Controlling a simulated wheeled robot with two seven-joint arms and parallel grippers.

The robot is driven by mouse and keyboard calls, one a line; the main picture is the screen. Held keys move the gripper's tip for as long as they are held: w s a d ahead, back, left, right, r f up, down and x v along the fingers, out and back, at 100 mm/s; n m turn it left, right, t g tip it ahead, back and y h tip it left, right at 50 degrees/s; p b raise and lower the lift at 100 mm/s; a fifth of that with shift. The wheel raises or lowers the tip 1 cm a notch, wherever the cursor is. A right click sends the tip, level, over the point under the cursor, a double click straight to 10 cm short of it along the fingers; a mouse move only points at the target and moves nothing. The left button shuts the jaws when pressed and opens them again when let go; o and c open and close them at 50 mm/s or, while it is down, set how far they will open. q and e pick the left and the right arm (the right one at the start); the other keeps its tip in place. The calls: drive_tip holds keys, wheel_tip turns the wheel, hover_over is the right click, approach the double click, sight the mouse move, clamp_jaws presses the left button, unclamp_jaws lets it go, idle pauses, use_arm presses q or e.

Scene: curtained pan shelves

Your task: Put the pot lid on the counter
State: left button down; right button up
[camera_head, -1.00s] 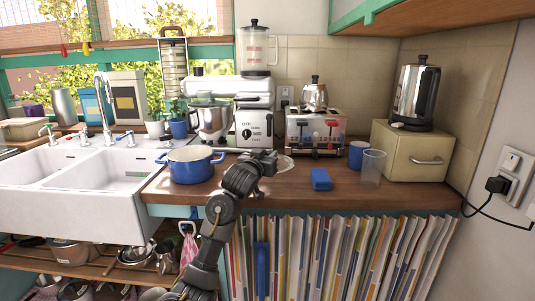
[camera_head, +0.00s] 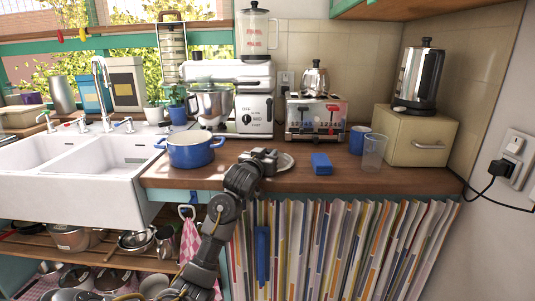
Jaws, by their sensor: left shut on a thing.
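The pot lid (camera_head: 285,163) is a pale grey disc, partly hidden behind my left gripper. My left gripper (camera_head: 266,158) is shut on it, at the wooden counter (camera_head: 340,181), right of the blue pot. Whether the lid touches the counter top I cannot tell. My arm comes up from below, past the counter's front edge. My right gripper is not in view.
A blue pot (camera_head: 191,150) stands open to the left, by the white sink (camera_head: 95,170). A blue block (camera_head: 321,164), a clear glass (camera_head: 374,152) and a blue mug (camera_head: 358,139) are to the right. A toaster (camera_head: 316,118) stands behind.

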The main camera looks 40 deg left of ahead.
use_arm(q)
drive_tip(key=shift+f, duration=0.25)
idle(0.3)
drive_tip(key=c, duration=1.1)
unclamp_jaws()
drive_tip(key=c, duration=0.4)
